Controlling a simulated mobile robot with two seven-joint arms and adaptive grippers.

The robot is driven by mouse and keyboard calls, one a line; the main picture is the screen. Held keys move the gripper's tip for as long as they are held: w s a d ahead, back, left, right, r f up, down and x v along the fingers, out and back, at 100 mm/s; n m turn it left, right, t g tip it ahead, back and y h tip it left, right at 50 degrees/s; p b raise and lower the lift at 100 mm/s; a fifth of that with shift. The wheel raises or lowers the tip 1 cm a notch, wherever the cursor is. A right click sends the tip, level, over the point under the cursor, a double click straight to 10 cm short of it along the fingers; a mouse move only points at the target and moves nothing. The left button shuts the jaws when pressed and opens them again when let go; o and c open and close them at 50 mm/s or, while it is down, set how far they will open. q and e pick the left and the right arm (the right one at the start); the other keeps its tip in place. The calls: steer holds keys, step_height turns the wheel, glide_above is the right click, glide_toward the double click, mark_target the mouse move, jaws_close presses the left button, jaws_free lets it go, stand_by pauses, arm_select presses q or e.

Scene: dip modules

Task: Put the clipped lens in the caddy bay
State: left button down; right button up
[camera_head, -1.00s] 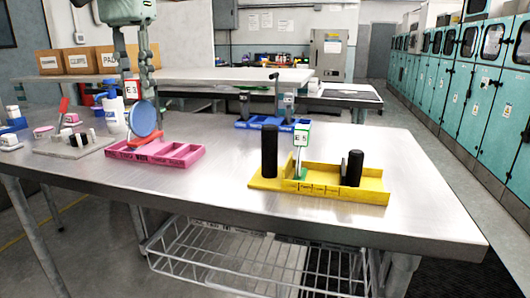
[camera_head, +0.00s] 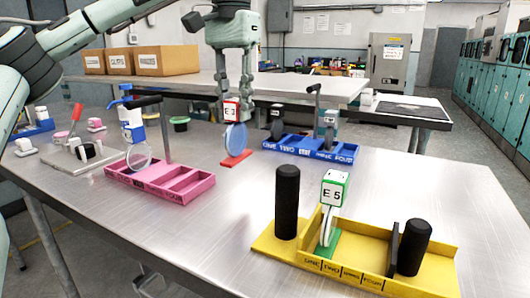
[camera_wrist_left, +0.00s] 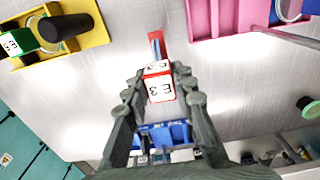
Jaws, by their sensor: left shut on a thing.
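My left gripper (camera_head: 234,97) is shut on the red-clipped lens (camera_head: 236,138). It is a pale round lens with a white E3 label block above and a red foot below. It hangs upright between the pink caddy (camera_head: 155,187) and the blue caddy (camera_head: 288,152); its exact height above the table is unclear. The wrist view shows the E3 block (camera_wrist_left: 159,88) between the fingers. A green-clipped lens labelled E5 (camera_head: 332,205) stands in the yellow caddy (camera_head: 345,272), whose front shows bay words. My right gripper is not in view.
Black posts (camera_head: 287,202) rise from the yellow caddy. A blue-and-white clipped lens (camera_head: 138,157) is at the pink caddy beside a dark upright post. Other clipped lenses stand at the blue caddy. The metal table (camera_head: 225,235) is clear between pink and yellow.

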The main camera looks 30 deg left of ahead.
arm_select(q)
steer(key=d+f, duration=0.5)
steer(key=f, duration=0.2)
steer(key=shift+w+d, duration=0.15)
steer(key=shift+w, duration=0.1)
steer(key=shift+f, duration=0.2)
steer(key=c, duration=1.3)
jaws_free()
steer(key=shift+o, duration=0.2)
